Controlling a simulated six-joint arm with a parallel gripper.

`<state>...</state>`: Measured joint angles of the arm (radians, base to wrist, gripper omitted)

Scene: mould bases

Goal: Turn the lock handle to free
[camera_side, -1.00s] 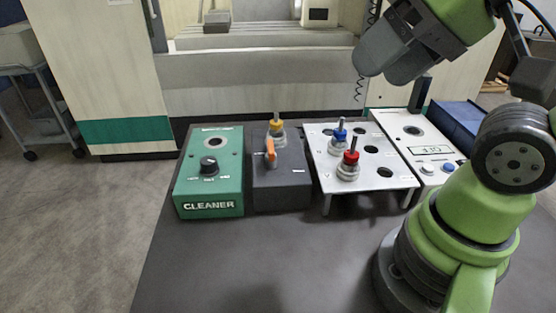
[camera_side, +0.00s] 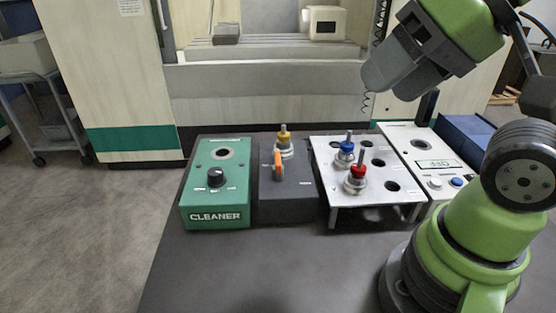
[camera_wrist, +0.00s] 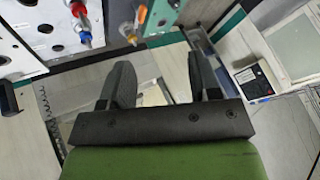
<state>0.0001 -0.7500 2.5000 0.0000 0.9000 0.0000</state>
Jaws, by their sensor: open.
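The lock handle (camera_side: 278,165) is a small orange lever on the dark grey lock box (camera_side: 290,205), and it points roughly along the box. A holder with a yellow ring (camera_side: 284,145) stands upright in the box just behind the handle. In the wrist view the orange handle (camera_wrist: 132,38) and the yellow ring (camera_wrist: 141,14) show at the top, left of centre. My gripper (camera_wrist: 158,65) is open with nothing between its fingers.
A green CLEANER box (camera_side: 217,190) with a black knob stands left of the lock box. To the right, a metal rack (camera_side: 337,190) holds a blue-ringed (camera_side: 346,148) and a red-ringed holder (camera_side: 358,172). A white panel (camera_side: 412,145) stands beyond it. The front tabletop is clear.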

